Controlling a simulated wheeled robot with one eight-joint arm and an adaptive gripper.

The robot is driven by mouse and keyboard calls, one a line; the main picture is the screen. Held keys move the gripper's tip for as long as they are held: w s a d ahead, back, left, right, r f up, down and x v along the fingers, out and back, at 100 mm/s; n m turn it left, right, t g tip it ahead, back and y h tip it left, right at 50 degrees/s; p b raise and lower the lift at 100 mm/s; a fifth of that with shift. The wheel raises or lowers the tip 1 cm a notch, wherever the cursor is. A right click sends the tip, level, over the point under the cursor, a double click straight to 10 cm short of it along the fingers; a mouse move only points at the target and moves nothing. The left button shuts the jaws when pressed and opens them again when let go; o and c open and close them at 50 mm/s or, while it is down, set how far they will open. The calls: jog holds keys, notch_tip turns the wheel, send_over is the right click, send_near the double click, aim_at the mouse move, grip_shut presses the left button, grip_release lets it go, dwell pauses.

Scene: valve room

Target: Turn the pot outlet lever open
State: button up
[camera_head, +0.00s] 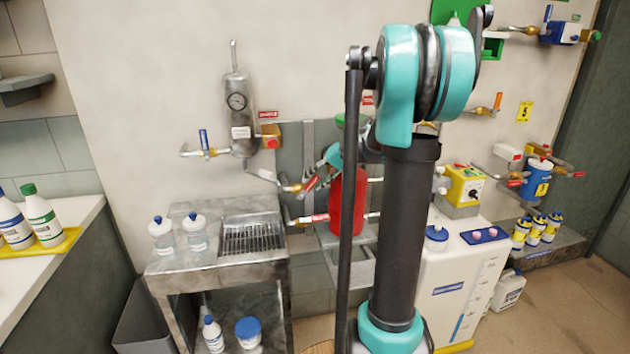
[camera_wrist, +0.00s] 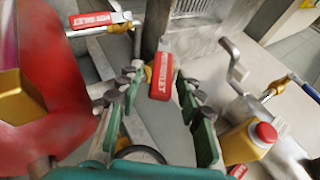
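A red lever with a white label (camera_wrist: 161,76) lies between the tips of my open gripper (camera_wrist: 162,98) in the wrist view. The label is too small to read surely, so I cannot confirm it is the pot outlet lever. The dark green fingers stand on either side, with gaps to the lever. In the head view, my gripper (camera_head: 328,164) is partly behind my arm, close to a red lever (camera_head: 312,184) on a brass valve (camera_head: 292,188).
A second red lever (camera_head: 313,218) sits just below; it also shows in the wrist view (camera_wrist: 98,20). A red vessel (camera_head: 346,205) stands close on the right. A steel sink bench (camera_head: 215,262) with bottles is below left. A blue-handled valve (camera_head: 204,143) is farther left.

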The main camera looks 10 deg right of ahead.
jog(key=shift+r, duration=0.1)
jog(key=v, duration=1.1)
jog(key=shift+s+d+r, duration=0.15)
jog(key=shift+d+r, duration=0.05)
jog(key=shift+r, duration=0.1)
